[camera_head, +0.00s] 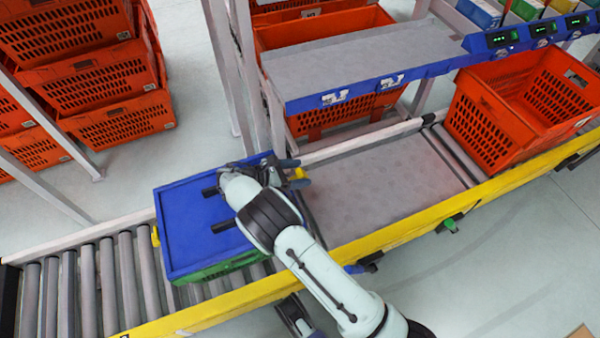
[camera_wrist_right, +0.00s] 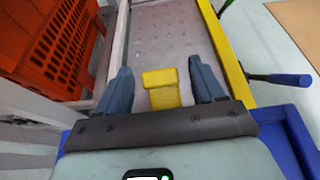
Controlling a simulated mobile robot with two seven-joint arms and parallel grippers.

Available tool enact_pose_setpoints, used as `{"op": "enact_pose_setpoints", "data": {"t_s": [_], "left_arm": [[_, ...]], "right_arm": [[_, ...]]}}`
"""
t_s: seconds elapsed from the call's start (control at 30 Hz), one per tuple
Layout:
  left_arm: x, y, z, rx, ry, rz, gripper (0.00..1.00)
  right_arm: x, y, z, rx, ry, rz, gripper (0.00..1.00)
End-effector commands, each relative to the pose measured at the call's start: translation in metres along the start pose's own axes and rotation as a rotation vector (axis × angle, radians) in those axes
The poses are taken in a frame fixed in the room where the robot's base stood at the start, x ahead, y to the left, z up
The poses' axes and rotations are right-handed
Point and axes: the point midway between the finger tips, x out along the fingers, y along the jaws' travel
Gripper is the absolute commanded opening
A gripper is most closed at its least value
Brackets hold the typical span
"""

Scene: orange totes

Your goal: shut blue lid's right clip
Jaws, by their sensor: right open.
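The blue lid (camera_head: 190,228) lies on a green tote (camera_head: 222,268) on the roller conveyor. Its yellow right clip (camera_head: 299,173) shows at the lid's right side, partly hidden by my gripper. In the right wrist view the yellow clip (camera_wrist_right: 162,88) sits between my two finger pads, apart from both, and sticks out past the lid's blue edge. My right gripper (camera_head: 298,172) is open around the clip; it also fills the lower wrist view (camera_wrist_right: 163,85). Another yellow clip (camera_head: 155,236) is on the lid's left side. My left gripper is not in view.
The conveyor has a yellow front rail (camera_head: 400,236) and a flat grey plate (camera_head: 370,185) to the right of the tote. An orange tote (camera_head: 485,125) stands further right. A grey shelf with a blue edge (camera_head: 380,82) hangs behind. Orange totes are stacked at the back left.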

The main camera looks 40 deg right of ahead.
Motion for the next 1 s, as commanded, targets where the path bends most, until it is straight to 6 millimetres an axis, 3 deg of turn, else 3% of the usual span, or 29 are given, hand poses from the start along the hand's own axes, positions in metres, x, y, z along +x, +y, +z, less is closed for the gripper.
{"op": "enact_pose_setpoints", "data": {"t_s": [0.13, 0.43, 0.47, 0.6, 1.0], "left_arm": [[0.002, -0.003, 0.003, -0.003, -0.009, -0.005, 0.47], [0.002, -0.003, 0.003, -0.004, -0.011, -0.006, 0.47], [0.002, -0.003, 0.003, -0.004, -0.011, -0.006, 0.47], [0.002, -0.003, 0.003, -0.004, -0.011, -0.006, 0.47], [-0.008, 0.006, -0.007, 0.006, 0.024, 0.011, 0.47]], "right_arm": [[0.011, 0.0, 0.0, 0.0, 0.0, 0.0, 0.68], [0.013, 0.0, 0.0, 0.0, 0.0, 0.0, 0.68], [0.013, 0.0, 0.0, 0.0, 0.0, 0.0, 0.62], [0.013, 0.0, 0.0, 0.0, 0.0, 0.0, 0.16], [0.015, -0.001, 0.002, 0.002, 0.057, -0.002, 0.16]]}}
